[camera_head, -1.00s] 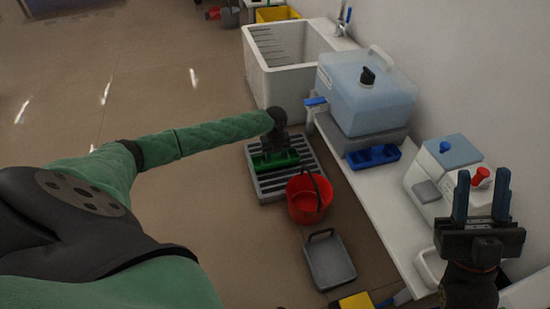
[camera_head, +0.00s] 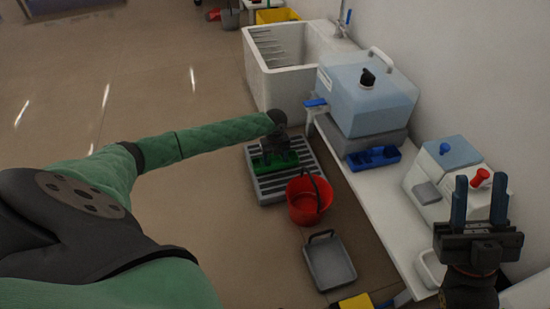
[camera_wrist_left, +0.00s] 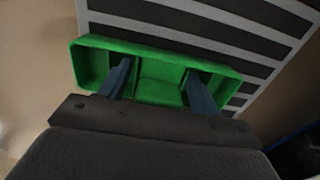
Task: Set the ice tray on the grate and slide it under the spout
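The green ice tray (camera_head: 276,162), a box with several compartments, is over the grey slatted grate (camera_head: 297,183) on the floor. Whether its underside touches the slats is hidden. My left gripper (camera_head: 274,146) is above the tray. In the left wrist view its two fingers (camera_wrist_left: 160,84) reach down into the tray (camera_wrist_left: 160,67), apart, on either side of the middle compartment; whether they clamp its walls is unclear. The spout (camera_head: 311,112) with a blue lever juts from the water container (camera_head: 365,95) above the grate's back right. My right gripper (camera_head: 480,205) is open and empty.
A red bucket (camera_head: 306,208) stands at the grate's front right corner. A grey pan (camera_head: 330,262) lies in front. A blue tray (camera_head: 373,158) is on the white counter (camera_head: 384,205). A white sink (camera_head: 283,75) stands behind. Floor to the left is open.

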